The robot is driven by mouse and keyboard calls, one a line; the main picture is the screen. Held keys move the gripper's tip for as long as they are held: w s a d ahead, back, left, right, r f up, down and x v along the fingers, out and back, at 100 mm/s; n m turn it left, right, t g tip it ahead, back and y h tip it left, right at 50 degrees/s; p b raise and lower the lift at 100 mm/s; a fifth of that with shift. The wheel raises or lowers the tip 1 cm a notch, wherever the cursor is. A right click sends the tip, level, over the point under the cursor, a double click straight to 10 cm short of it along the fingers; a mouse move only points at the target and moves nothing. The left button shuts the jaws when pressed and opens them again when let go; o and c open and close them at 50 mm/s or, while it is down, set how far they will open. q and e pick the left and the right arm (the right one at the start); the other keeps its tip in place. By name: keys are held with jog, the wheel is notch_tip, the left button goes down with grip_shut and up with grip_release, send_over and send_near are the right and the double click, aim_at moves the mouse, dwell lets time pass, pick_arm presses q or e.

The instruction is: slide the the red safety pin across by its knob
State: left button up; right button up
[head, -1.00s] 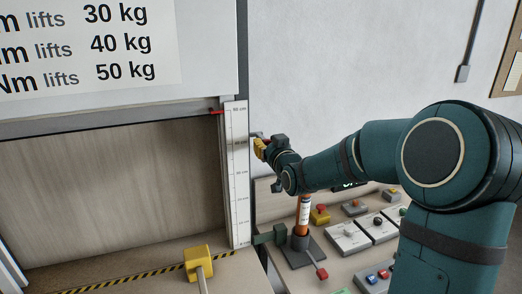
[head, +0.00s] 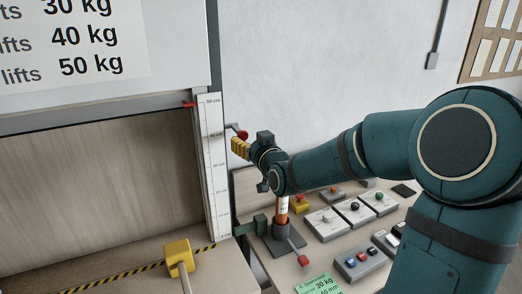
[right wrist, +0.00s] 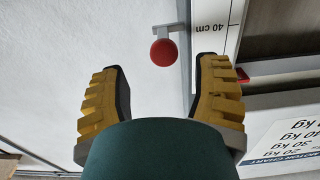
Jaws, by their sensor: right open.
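The red safety pin's round knob (head: 242,134) sits on a grey mount beside the height scale. In the right wrist view the red knob (right wrist: 164,52) shows just beyond and between the two fingertips, apart from both. My right gripper (head: 238,149) is open and empty, its yellow fingers just below the knob in the head view. In the right wrist view the right gripper (right wrist: 160,78) has its fingers spread wide. How much of the pin lies behind the knob is hidden. My left gripper is not in view.
The white height scale (head: 213,170) stands on the shutter frame close to the gripper, with a small red pointer (head: 190,105). Below are an orange-and-grey post (head: 282,212), a red-ended lever (head: 303,260) and several button boxes on the bench (head: 322,222). A yellow-headed tool (head: 178,254) stands left.

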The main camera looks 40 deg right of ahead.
jog(key=v, duration=0.7)
jog(key=shift+s, duration=0.3)
jog(key=a+f+g+y, duration=0.2)
jog(key=a+f+g, duration=0.3)
jog(key=f, duration=1)
jog(key=a+f+g+y, duration=0.3)
jog(key=a+f, duration=0.4)
jog(key=f, duration=0.8)
jog(key=s+a+f+g+y, duration=0.2)
jog(key=s+a+f+g, duration=0.4)
jog(key=s+f, duration=0.4)
jog(key=s+a+f+g+y, duration=0.1)
jog(key=s+a+f+g, duration=0.2)
jog(key=s+a+f, duration=0.65)
pick_arm(q)
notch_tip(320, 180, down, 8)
jog(key=b, duration=0.6)
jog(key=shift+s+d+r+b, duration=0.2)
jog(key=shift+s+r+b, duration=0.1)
jog(key=shift+b, duration=0.1)
pick_arm(e)
jog(key=w+a+f+n+t, duration=0.1)
jog(key=w+f, duration=0.1)
jog(key=w, duration=0.5)
jog(key=shift+a+f+t, duration=0.25)
jog(key=shift+a+t, duration=0.05)
jog(key=shift+a, duration=0.05)
